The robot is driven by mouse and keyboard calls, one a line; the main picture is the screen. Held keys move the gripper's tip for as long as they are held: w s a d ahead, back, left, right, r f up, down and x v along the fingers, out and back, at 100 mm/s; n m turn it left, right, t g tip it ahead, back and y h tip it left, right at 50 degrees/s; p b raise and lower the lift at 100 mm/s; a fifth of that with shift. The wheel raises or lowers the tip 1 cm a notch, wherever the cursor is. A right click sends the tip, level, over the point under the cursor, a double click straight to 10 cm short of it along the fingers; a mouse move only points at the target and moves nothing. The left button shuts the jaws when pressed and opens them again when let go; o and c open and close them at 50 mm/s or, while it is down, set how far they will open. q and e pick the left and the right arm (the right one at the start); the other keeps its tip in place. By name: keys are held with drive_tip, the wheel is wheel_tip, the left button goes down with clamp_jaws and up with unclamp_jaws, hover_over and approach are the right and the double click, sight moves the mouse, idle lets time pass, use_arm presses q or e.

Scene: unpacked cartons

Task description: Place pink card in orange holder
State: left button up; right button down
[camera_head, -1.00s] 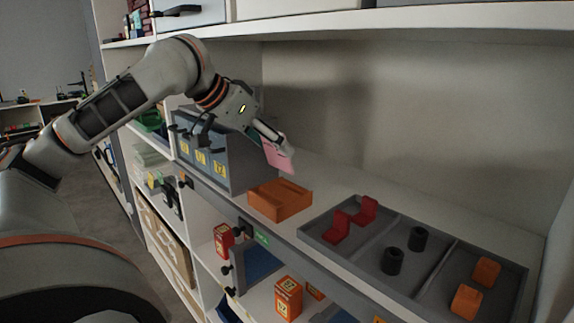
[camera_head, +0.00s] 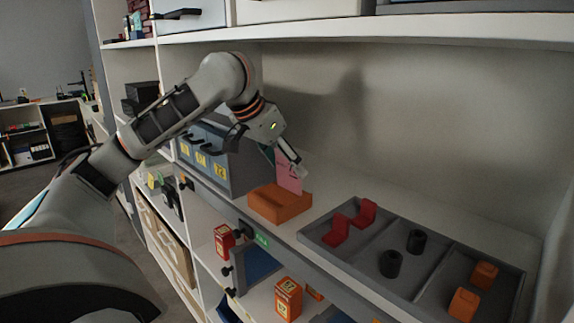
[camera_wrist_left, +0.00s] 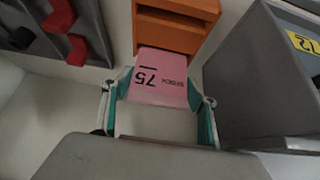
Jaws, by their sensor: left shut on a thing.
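The pink card (camera_head: 289,179) is held upright by my left gripper (camera_head: 291,162), with its lower edge at the orange holder (camera_head: 279,205). The holder is a low orange block on the white shelf. In the left wrist view the pink card (camera_wrist_left: 160,78), marked 75, lies between the teal-edged fingers of my left gripper (camera_wrist_left: 160,100). The orange holder (camera_wrist_left: 176,28) is just beyond the card's far edge there. I cannot tell whether the card's edge is inside the slot or only above it. My right gripper is not in view.
A grey divided tray (camera_head: 365,248) with red, black and orange pieces stands right of the holder. Grey-blue drawers (camera_head: 214,155) with yellow labels stand left of it, close to my arm. The shelf behind the holder is clear. A white shelf (camera_head: 400,25) runs above.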

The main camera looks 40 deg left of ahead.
use_arm(q)
drive_tip(key=shift+w+r+g+p, duration=0.15)
drive_tip(key=shift+w+g+p, duration=0.2)
drive_tip(key=shift+g+p, duration=0.1)
drive_tip(key=shift+f, duration=0.55)
drive_tip(key=shift+s+f, duration=0.1)
drive_tip(key=shift+f, duration=0.9)
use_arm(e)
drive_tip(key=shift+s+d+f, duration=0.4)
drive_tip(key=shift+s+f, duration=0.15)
use_arm(q)
drive_tip(key=o, duration=1.1)
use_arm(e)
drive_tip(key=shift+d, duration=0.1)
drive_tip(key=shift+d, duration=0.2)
